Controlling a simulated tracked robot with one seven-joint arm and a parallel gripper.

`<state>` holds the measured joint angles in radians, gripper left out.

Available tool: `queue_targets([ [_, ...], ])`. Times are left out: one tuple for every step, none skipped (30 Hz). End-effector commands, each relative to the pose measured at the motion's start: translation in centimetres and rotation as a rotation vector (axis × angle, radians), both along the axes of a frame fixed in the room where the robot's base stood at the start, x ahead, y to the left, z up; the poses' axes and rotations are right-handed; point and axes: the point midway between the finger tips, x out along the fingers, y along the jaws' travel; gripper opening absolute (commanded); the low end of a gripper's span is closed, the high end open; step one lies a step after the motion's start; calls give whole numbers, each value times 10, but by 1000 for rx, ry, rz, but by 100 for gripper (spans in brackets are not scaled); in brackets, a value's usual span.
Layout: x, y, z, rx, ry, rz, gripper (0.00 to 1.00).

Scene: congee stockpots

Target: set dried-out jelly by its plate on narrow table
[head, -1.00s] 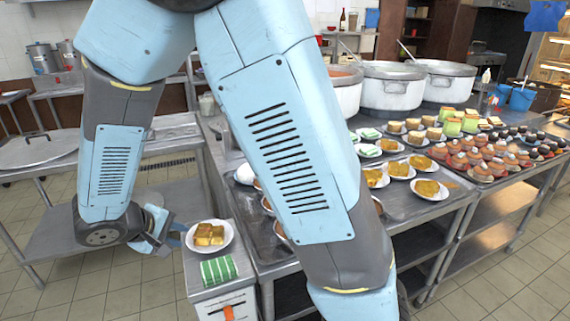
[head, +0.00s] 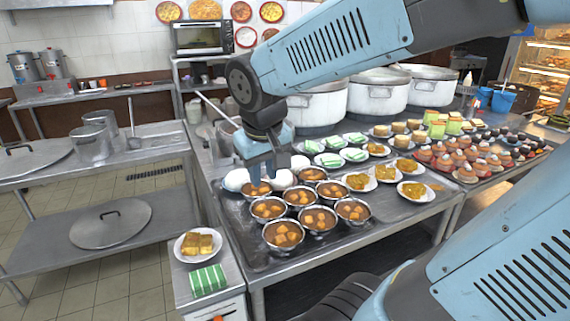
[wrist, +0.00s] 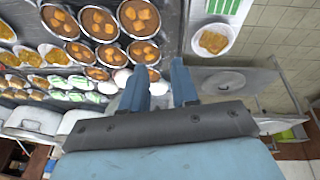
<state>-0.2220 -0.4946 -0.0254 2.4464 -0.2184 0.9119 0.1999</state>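A white plate (head: 190,257) with yellow-brown pieces (head: 197,244) stands on the narrow table (head: 237,285). A green-and-white striped block (head: 208,280) lies flat on the same table, just in front of the plate and off it. I cannot tell which of these foods is the dried-out jelly. In the wrist view the plate (wrist: 231,48) is at the upper right, and the striped block (wrist: 222,5) is cut by the top edge. My gripper (head: 262,179) points down over the back left of the big table. In the wrist view its fingers (wrist: 158,68) are apart, with nothing held between them.
The big table holds several steel bowls of brown soup (head: 284,235), white round items (head: 237,179), plates of striped green pieces (head: 328,160) and yellow food (head: 413,190). Large stockpots (head: 378,92) stand behind. A lower shelf at left holds a lid (head: 105,235).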

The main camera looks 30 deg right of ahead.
Motion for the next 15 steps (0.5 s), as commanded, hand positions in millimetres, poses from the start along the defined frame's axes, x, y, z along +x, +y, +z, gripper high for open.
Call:
queue_targets([
  [-10,-8,8,27,-31,-21,29],
  [-14,-11,12,41,-45,-29,29],
  [-21,-15,16,59,-65,-38,29],
  [-26,-17,19,71,-79,-44,29],
  [-30,-19,22,83,-93,-50,29],
  [-36,-21,25,96,-110,-55,29],
  [-39,-23,27,105,-123,-59,29],
  [-42,-24,29,112,-135,-63,29],
  [-46,-25,31,121,-148,-67,29],
  [-49,-22,33,126,-157,-69,29],
  [-51,-20,34,130,-164,-71,29],
  [-53,-19,35,135,-172,-73,29],
  [-54,-20,36,138,-177,-74,29],
  [-55,-20,36,140,-180,-75,29],
  [-56,-20,36,141,-183,-75,29],
])
